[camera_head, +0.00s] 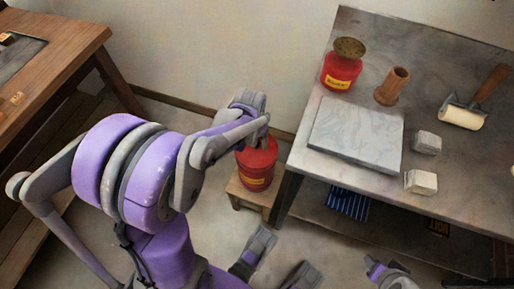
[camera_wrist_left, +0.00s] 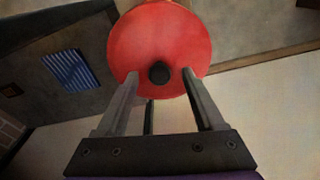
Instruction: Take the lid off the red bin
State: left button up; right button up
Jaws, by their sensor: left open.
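The red bin (camera_head: 257,165) has a yellow label and stands on a low wooden stool beside the table. In the left wrist view its round red lid (camera_wrist_left: 135,45) faces the camera, with a small dark knob (camera_wrist_left: 159,73) at its middle. My left gripper (camera_wrist_left: 160,82) is open, with its fingertips on either side of the knob, apart from it. In the head view my left gripper (camera_head: 262,133) is over the bin, and my arm hides part of the bin's top.
The grey table (camera_head: 325,172) at right holds another red container (camera_head: 341,73), a brown wooden cylinder (camera_head: 393,86), a stone slab (camera_head: 357,135), two pale blocks and a roller (camera_head: 462,116). The wooden stool (camera_head: 238,190) stands close to the table leg. A wooden bench (camera_head: 75,45) is at left.

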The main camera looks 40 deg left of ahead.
pick_arm(q)
jog(key=shift+f, duration=0.1)
jog(key=shift+c, duration=0.3)
grip_shut()
